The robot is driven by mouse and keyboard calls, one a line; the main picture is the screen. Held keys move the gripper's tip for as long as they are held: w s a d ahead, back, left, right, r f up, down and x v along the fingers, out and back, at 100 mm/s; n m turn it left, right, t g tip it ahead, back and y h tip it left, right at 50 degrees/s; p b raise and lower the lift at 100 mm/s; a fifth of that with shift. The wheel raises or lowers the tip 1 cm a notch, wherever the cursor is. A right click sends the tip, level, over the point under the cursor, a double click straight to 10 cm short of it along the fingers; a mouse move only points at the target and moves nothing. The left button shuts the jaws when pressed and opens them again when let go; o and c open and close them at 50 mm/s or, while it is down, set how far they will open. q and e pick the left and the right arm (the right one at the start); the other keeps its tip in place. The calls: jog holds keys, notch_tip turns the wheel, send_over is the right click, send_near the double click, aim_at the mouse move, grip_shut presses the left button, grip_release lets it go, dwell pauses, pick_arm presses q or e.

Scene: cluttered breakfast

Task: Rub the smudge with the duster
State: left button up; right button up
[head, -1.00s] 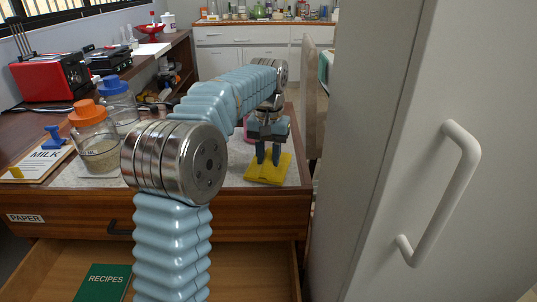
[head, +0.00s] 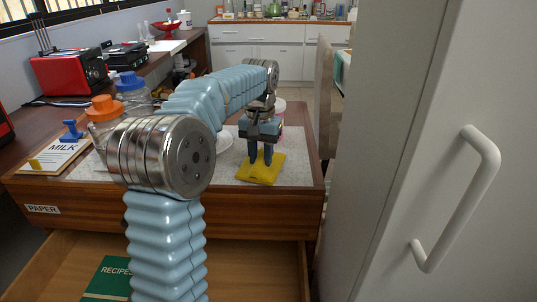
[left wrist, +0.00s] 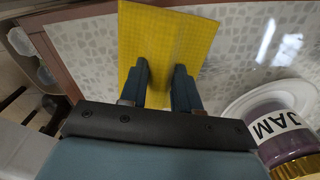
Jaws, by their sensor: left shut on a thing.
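The yellow duster (head: 262,174) is at the right part of the speckled counter top, near its front edge. My left gripper (head: 261,160) points down with its fingers shut on the duster. In the left wrist view the duster (left wrist: 165,32) spreads out flat beyond the fingertips (left wrist: 160,78). It appears to lie on or just above the surface; I cannot tell which. I cannot make out the smudge; the duster or my arm may hide it. My right gripper is not in view.
A white plate (left wrist: 233,112) and a jam jar (left wrist: 272,125) stand close to the gripper. Glass jars with an orange lid (head: 104,108) and a blue lid (head: 129,81) stand left. A drawer (head: 235,262) is open below. A tall white door (head: 440,120) blocks the right.

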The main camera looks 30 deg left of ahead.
pick_arm(q)
jog(key=shift+s+a+p, duration=0.15)
jog(key=shift+s+a, duration=0.35)
jog(key=shift+a, duration=0.3)
jog(key=shift+s+a+p, duration=0.1)
jog(key=shift+s+a, duration=0.4)
jog(key=shift+a, duration=0.3)
jog(key=shift+s+a+p, duration=0.15)
jog(key=shift+s+a, duration=0.35)
jog(key=shift+a, duration=0.3)
jog(key=shift+s+a+r, duration=0.1)
jog(key=shift+s+a, duration=0.35)
jog(key=shift+a, duration=0.25)
jog(key=shift+s+a+r, duration=0.1)
jog(key=shift+s+a, duration=0.3)
jog(key=shift+a, duration=0.3)
grip_shut()
jog(key=shift+w+d, duration=1.25)
jog(key=shift+d, duration=0.8)
jog(key=shift+w+d, duration=1.25)
jog(key=shift+d, duration=0.75)
jog(key=shift+w+d, duration=1.25)
jog(key=shift+d, duration=0.8)
jog(key=shift+r, duration=2.95)
jog(key=shift+r, duration=1.5)
